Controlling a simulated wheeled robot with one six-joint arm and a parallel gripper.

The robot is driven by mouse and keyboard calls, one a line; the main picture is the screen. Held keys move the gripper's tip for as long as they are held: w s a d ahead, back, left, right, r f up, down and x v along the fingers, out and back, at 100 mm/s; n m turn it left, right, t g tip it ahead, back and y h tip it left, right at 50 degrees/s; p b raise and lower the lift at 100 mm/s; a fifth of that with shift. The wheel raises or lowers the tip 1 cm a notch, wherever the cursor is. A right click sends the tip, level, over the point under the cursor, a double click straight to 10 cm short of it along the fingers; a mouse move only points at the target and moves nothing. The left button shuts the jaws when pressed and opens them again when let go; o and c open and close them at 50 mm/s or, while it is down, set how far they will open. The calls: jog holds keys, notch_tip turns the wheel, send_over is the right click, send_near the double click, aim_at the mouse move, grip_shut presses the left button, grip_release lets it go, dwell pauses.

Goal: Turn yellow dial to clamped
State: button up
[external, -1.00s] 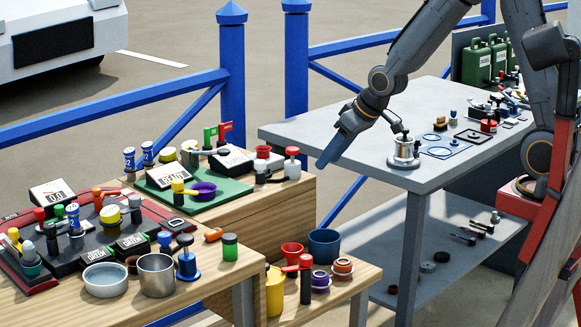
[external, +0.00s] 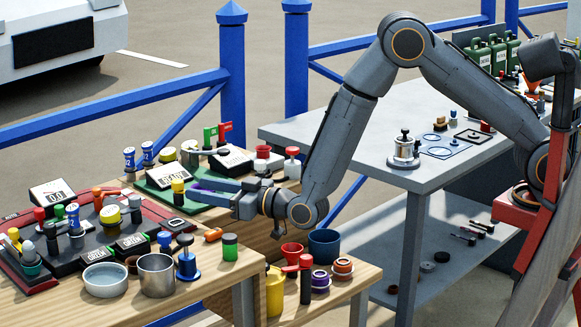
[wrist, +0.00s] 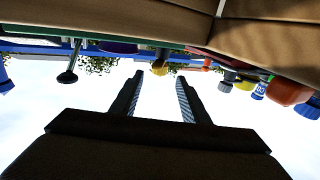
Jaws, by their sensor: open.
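A yellow-topped dial (external: 178,188) with a dark lower part stands near the front edge of the green board (external: 165,199). In the wrist view a yellow knob (wrist: 160,67), likely the same one, shows just beyond and between my fingertips. My gripper (external: 194,190) is open and roughly level, with its fingers pointing left towards this dial. In the wrist view the space between the fingers (wrist: 159,95) looks empty. Contact with the dial cannot be made out. Other yellow knobs stand on the dark panel (external: 110,215) and at the back of the green board (external: 168,154). No "clamped" mark is readable.
A purple dish (external: 212,185) lies partly hidden behind my fingers. A white READY display (external: 173,174) stands behind the dial. A red-topped post (external: 292,153) stands to the right. Pots, cups and bottles crowd the front, including a steel pot (external: 157,276).

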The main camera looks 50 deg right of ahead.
aim_at(177, 181)
jog(key=shift+p+x, duration=0.55)
jog(key=shift+x, duration=3.35)
jog(key=shift+f, duration=0.1)
jog(key=shift+c, duration=0.5)
